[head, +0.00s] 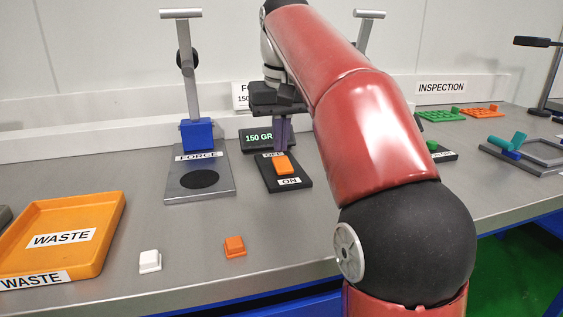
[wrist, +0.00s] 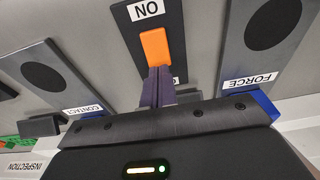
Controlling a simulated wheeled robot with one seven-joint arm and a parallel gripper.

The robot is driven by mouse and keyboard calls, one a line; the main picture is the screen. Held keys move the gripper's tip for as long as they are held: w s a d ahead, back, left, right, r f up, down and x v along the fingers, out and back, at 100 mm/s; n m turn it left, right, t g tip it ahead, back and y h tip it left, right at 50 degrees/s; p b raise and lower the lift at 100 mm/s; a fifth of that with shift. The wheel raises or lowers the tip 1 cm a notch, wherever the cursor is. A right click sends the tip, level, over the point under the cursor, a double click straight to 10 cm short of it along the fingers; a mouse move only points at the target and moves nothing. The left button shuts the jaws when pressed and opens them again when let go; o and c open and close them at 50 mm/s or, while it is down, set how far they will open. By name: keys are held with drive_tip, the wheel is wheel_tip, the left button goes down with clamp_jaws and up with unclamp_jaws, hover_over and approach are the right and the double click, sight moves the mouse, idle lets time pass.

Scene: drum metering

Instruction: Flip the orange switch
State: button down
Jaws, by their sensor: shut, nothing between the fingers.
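The orange switch (head: 283,164) sits on a black plate (head: 290,184) with an OFF label at its far end and an ON label at its near end. In the wrist view the switch (wrist: 154,46) lies just beyond my fingertips, with the ON label past it. My gripper (head: 282,148) is shut and empty, its purple fingers pointing down over the OFF end of the plate. In the wrist view the fingertips (wrist: 158,72) are at or very near the switch's edge; I cannot tell whether they touch. The fingers partly cover the OFF label.
A FORCE stand (head: 200,178) with a blue block is left of the switch. A display reading 150 GR (head: 259,138) stands behind. An orange WASTE tray (head: 100,215), a white block (head: 150,261) and an orange block (head: 235,246) lie nearer. A CONTACT stand (wrist: 45,75) shows in the wrist view.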

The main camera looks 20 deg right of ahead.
sight(281, 159)
drive_tip(key=shift+f+b, duration=0.65)
drive_tip(key=shift+f, duration=0.25)
idle(0.3)
wheel_tip(281, 159, up, 3)
drive_tip(key=p, duration=0.3)
drive_tip(key=shift+r, duration=2)
